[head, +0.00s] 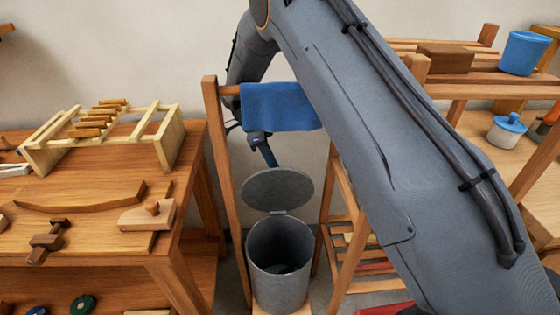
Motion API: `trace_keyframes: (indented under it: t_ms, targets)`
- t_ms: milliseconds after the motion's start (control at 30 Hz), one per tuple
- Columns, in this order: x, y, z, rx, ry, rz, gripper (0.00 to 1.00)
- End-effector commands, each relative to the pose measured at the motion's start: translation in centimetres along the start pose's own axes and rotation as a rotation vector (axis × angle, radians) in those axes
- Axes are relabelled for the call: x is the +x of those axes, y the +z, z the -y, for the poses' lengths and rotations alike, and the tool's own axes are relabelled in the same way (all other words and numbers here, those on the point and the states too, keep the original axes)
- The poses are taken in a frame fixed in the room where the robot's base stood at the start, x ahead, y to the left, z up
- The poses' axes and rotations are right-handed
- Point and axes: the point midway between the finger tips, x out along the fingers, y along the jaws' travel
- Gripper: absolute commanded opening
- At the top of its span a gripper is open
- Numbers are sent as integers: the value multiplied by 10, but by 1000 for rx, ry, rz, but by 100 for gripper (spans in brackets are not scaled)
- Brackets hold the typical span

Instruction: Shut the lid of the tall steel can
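My gripper (270,157) is just above the lid's top edge, in front of the wall and below a blue cloth. It points down. Its tip ends at the lid's edge in the picture; I cannot tell whether it touches. The fingers are too small and overlapped to show a gap. Nothing is seen held in it.
The blue cloth (280,106) hangs on a wooden frame around the can. The workbench (95,225) on the left holds a wooden rack (105,130) and tools. Shelves with a blue bucket (524,53) and a lidded jar (506,132) are at right. My arm covers the centre right.

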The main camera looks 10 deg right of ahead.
Motion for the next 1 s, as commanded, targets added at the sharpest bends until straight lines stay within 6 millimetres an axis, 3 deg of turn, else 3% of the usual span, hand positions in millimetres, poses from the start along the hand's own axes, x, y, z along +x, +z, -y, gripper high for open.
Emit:
trace_keyframes:
  t_ms: [100, 133, 200, 533, 1000]
  targets:
    - [1, 1, 0, -1, 1, 0, 0]
    - [1, 1, 0, -1, 0, 1, 12]
    - [1, 1, 0, 0, 0, 1, 19]
    - [-3, -1, 2, 3, -1, 2, 19]
    - [-68, -1, 2, 2, -1, 2, 19]
